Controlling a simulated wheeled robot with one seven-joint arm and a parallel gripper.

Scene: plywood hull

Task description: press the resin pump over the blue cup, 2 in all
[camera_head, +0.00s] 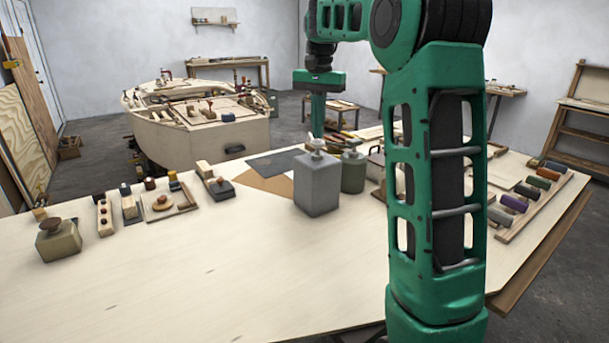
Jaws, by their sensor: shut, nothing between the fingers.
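A grey square bottle with a pale pump head (317,187) stands upright near the middle of the bench. A darker grey-green bottle (353,172) with a pale top stands just behind it to the right. I cannot tell from looks alone which one is the resin pump. My gripper (318,133) points straight down, shut and empty, with its tips at or just above the grey bottle's pump head in the picture. Whether they touch it is unclear. No blue cup can be made out; the bottles and my arm hide part of the bench.
An olive jar with a brown knob (58,241) stands at the left front. Small blocks and a wooden tray (172,204) line the left back. A rack of coloured cylinders (515,203) lies at the right. The bench front (220,280) is clear.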

